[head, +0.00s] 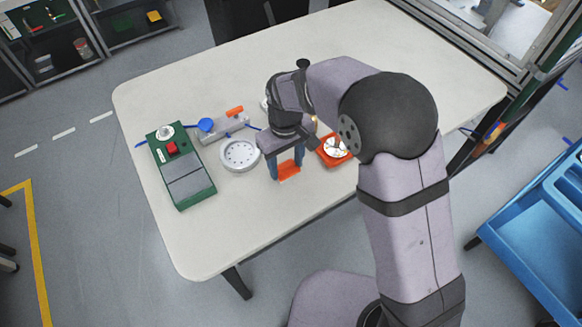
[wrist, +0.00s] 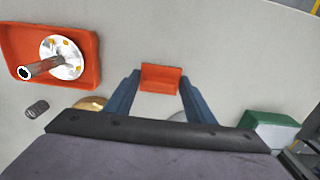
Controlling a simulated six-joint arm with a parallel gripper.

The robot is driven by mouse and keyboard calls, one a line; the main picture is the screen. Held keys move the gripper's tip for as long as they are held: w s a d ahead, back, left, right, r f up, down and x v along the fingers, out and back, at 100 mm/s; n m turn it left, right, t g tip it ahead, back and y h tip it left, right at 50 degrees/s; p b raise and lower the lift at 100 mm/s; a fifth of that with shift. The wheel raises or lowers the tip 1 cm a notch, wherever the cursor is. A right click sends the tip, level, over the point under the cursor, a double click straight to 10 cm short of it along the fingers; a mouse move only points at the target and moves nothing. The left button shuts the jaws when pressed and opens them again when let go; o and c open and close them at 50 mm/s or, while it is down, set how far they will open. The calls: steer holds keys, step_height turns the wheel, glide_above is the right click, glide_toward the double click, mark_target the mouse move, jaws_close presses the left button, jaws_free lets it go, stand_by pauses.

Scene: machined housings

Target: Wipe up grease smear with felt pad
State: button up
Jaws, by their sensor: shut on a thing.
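My gripper (head: 287,172) is shut on an orange felt pad (head: 289,171), which sits between its two blue fingers. In the wrist view the pad (wrist: 160,78) spans the gap between the fingertips (wrist: 160,82). The pad is over the pale table (head: 215,245), near its front edge; I cannot tell whether it touches the surface. I cannot make out a grease smear in either view; my arm hides part of the table.
A round grey housing (head: 240,155) lies left of my gripper, with a green box (head: 181,166) with a red button beyond it. A red tray (head: 331,161) holding a metal flanged part (wrist: 62,58) is to the right. A clamp-like fixture (head: 225,126) lies behind. The table's front left is clear.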

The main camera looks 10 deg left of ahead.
steer(key=shift+w+a+p, duration=0.8)
steer(key=shift+w+a, duration=0.55)
step_height(320, 180, up, 3)
steer(key=shift+r+p, duration=0.1)
steer(key=shift+p, duration=0.65)
steer(key=shift+s+d+r+p, duration=0.1)
steer(key=shift+r+p, duration=0.5)
steer(key=shift+r, duration=0.15)
step_height(320, 180, up, 4)
steer(key=p, duration=0.3)
steer(key=shift+f, duration=0.2)
